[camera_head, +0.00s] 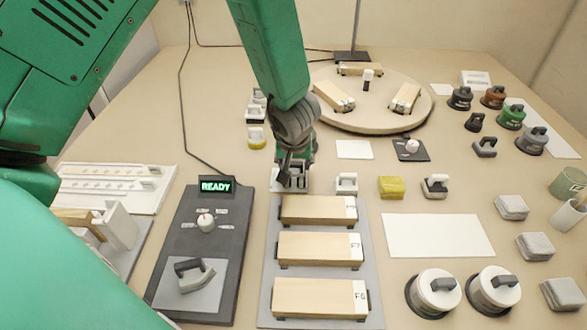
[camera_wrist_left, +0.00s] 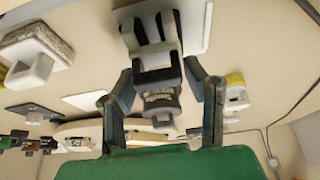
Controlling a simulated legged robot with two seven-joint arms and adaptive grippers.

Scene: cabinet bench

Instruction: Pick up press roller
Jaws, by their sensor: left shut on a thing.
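My left gripper (camera_head: 291,168) reaches down to the back end of the grey tray (camera_head: 270,312). It is shut on a small white and dark grey item, which I take for the press roller (camera_head: 290,184). The arm and fingers hide its upper part. In the left wrist view the two fingers of the left gripper (camera_wrist_left: 158,78) stand on either side of the roller (camera_wrist_left: 156,53), which has white and black parts and a grey round part. I cannot tell whether it is off the surface. My right gripper is not in view.
A white handled tool (camera_head: 346,184) stands just right of the gripper. Wooden blocks (camera_head: 317,249) lie on the tray in front. A dark panel (camera_head: 172,245) with a READY display (camera_head: 216,185) is to the left. A round wooden turntable (camera_head: 375,118) stands behind. A white sheet (camera_head: 437,236) lies to the right.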

